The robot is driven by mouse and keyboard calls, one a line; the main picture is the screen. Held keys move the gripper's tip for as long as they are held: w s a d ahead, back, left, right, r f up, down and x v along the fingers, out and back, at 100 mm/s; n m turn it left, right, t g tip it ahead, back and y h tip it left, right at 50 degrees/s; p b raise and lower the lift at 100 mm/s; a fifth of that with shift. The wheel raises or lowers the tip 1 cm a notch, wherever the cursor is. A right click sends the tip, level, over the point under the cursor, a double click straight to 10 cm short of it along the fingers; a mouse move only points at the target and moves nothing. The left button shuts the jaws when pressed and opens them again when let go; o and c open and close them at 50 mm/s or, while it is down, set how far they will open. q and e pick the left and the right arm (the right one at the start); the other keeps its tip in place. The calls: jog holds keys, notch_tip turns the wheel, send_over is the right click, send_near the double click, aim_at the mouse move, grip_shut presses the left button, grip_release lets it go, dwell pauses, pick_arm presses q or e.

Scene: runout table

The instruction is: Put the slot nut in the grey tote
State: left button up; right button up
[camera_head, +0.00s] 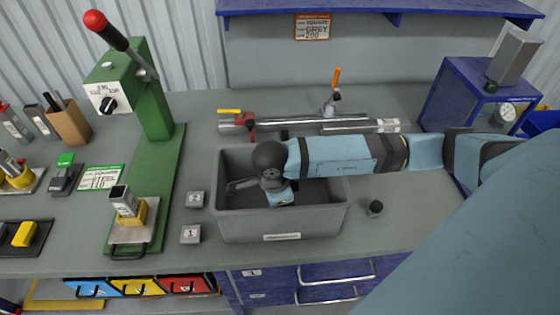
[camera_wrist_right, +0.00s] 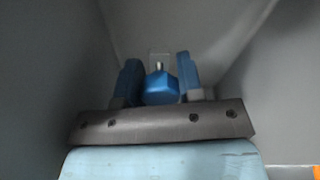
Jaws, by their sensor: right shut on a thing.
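The grey tote (camera_head: 282,226) stands on the bench in the middle of the head view. My right arm reaches in from the right, and its wrist is over the tote with the hand down inside. In the right wrist view my right gripper (camera_wrist_right: 160,82) is between the tote's grey walls. Its two fingers are shut on a small blue piece with a bright metal tip, apparently the slot nut (camera_wrist_right: 160,88). The wrist hides the piece in the head view. I cannot tell whether it touches the tote floor. My left gripper is out of view.
Two small numbered blocks (camera_head: 190,234) stand left of the tote, beside a green lever press (camera_head: 150,110). A small dark knob-like part (camera_head: 375,208) stands right of it. A long metal clamp bar (camera_head: 300,124) lies behind. The bench front right is mostly clear.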

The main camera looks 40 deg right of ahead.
notch_tip(320, 180, down, 4)
jog(key=shift+f, duration=0.2)
jog(key=shift+f, duration=0.1)
jog(key=o, duration=0.5)
jog(key=shift+f, duration=0.1)
jog(key=o, duration=0.4)
jog(key=shift+r, duration=0.2)
